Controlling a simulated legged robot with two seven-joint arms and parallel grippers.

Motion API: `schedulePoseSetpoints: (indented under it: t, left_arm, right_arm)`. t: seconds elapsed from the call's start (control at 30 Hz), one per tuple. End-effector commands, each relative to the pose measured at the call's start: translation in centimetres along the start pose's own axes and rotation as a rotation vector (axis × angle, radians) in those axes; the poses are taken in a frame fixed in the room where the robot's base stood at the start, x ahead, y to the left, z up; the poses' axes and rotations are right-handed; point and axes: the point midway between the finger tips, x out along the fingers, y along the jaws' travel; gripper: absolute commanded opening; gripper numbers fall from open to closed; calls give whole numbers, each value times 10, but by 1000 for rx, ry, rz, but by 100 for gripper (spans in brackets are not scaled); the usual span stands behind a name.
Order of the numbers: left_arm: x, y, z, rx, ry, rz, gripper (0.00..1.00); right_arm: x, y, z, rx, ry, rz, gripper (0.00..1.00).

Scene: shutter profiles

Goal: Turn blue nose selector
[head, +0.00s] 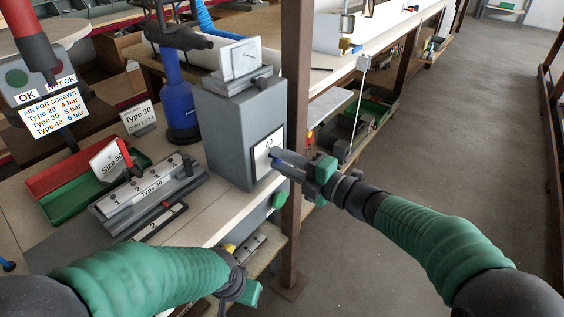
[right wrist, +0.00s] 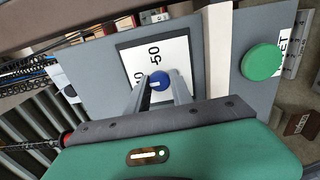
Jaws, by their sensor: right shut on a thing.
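The blue selector (right wrist: 158,79) is a round knob with a pale mark, set on a white dial plate (right wrist: 172,55) that shows "50" and a partly hidden number. The plate is on the side of a grey box (head: 232,130), and it also shows in the head view (head: 261,156). My right gripper (head: 276,160) reaches the plate from the right. In the right wrist view its two fingers (right wrist: 160,92) are shut on the knob, one on each side. My left gripper (head: 247,288) hangs low at the bottom of the head view, partly hidden by its arm, and its fingers cannot be made out.
A green button (right wrist: 262,62) sits right of the plate in the wrist view. A brown post (head: 294,110) stands close beside the grey box. A "Type 30" fixture (head: 150,190) and red and green bins (head: 75,180) lie on the bench at left. The floor at right is clear.

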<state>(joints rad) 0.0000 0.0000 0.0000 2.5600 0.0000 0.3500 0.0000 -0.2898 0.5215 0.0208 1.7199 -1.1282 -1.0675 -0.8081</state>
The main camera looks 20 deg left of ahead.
Motion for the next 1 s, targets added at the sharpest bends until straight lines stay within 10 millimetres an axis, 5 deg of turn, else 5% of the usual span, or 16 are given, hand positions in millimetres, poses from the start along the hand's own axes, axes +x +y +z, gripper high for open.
schedulePoseSetpoints:
  t: [0.2, 0.23, 0.37, 0.77, 1.0]
  left_arm:
    - [0, 0, 0, 0, 0, 0, 0]
    - [0, 0, 0, 0, 0, 0, 0]
    - [0, 0, 0, 0, 0, 0, 0]
    - [-3, 0, -1, 0, 0, 0, 0]
    - [-16, 0, -4, 0, 0, 0, 0]
  right_arm:
    - [0, -7, -3, 5, 6, -12, 0]
    - [0, -7, -3, 5, 6, -12, 30]
    - [0, -6, -2, 4, 5, -10, 47]
    - [-9, -1, 0, 2, 0, -5, 47]
    - [-68, 1, 1, 4, -3, -5, 47]
